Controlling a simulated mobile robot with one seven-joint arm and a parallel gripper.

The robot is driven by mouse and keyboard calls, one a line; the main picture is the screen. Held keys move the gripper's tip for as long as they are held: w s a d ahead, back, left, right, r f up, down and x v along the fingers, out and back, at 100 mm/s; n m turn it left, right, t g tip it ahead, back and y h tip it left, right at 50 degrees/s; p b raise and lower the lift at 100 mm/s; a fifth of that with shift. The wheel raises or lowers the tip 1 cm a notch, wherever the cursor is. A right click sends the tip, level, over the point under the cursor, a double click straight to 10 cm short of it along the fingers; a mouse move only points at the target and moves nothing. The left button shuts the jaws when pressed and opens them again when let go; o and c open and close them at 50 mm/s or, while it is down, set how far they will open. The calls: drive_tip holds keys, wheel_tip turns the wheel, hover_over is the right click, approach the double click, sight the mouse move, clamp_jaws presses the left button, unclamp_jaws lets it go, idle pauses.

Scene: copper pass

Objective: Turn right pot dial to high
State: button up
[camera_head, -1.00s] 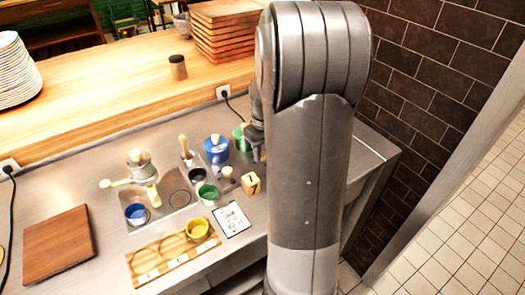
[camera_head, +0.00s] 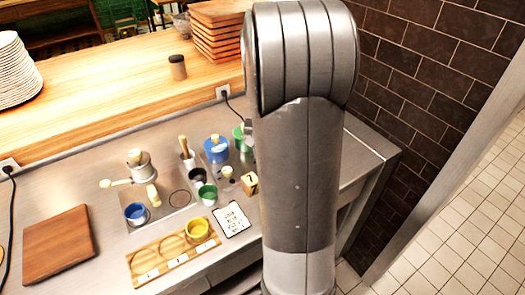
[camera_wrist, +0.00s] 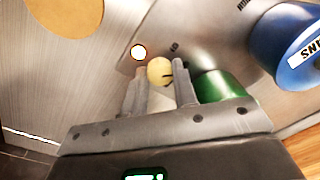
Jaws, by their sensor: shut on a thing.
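A round, pale yellow dial (camera_wrist: 159,71) with a dark pointer mark sits on the metal panel. My gripper (camera_wrist: 161,76) is shut on it in the wrist view, one finger on each side. A small lit round indicator (camera_wrist: 138,51) is just up and left of the dial. A green pot (camera_wrist: 218,86) is beside the right finger, and a labelled blue pot (camera_wrist: 287,45) is at the upper right. In the head view the blue pot (camera_head: 216,153) and green pot (camera_head: 238,134) stand left of my arm, which hides most of my gripper.
A wooden block marked 7 (camera_head: 250,184), a white card (camera_head: 231,219) and a green cup (camera_head: 208,194) lie near my arm. A wooden tray (camera_head: 150,264) holds a yellow cup (camera_head: 197,229). A brown brick wall (camera_head: 430,75) is at the right.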

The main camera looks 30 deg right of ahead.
drive_tip(key=m, duration=1.1)
drive_tip(key=shift+m+h, duration=0.3)
drive_tip(key=shift+m, duration=1.5)
drive_tip(key=o, duration=1)
wheel_tip(320, 180, up, 11)
drive_tip(key=shift+s+a, duration=0.15)
drive_tip(key=shift+s, duration=0.1)
